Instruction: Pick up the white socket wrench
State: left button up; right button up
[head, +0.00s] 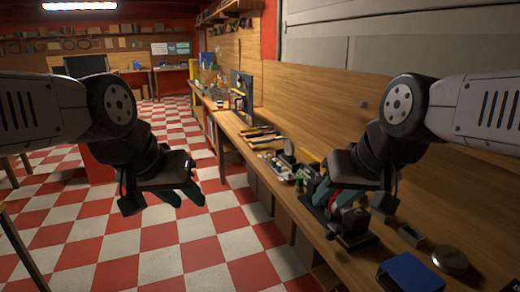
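I cannot make out the white socket wrench for sure; several small tools (262,137) lie on the workbench (232,128), too small to tell apart. My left gripper (187,199) hangs over the checkered floor, left of the bench. Its teal fingertips look apart, with nothing between them. My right gripper (326,196) is above the near part of the bench, over dark clutter. Its teal fingers are partly hidden by its own body, and I cannot tell whether they are apart. No held object shows in either gripper.
A dark metal device (350,228) stands on the bench below my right gripper. A blue box (408,272) and a round metal tin (450,261) are nearer, at the lower right. A wooden wall (300,105) backs the bench. The red-and-white floor (185,240) is open on the left.

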aim_at(255, 142)
jog(key=i+j+z, duration=0.1)
jog(key=i+j, duration=0.15)
jog(key=i+j+z, duration=0.25)
jog(key=i+j, duration=0.25)
jog(key=j, duration=0.25)
jog(key=i+j+z, duration=0.1)
jog(key=j, duration=0.25)
jog(key=i+j+z, duration=0.1)
jog(key=i+j, duration=0.2)
jog(key=i+j+z, duration=0.15)
jog(key=j, duration=0.35)
jog(key=i+j+z, duration=0.15)
jog(key=i+j, duration=0.35)
jog(key=i+j+z, duration=0.15)
jog(key=i+j, duration=0.35)
jog(key=i+j+z, duration=0.15)
jog(key=i+j, duration=0.35)
jog(key=j, duration=0.15)
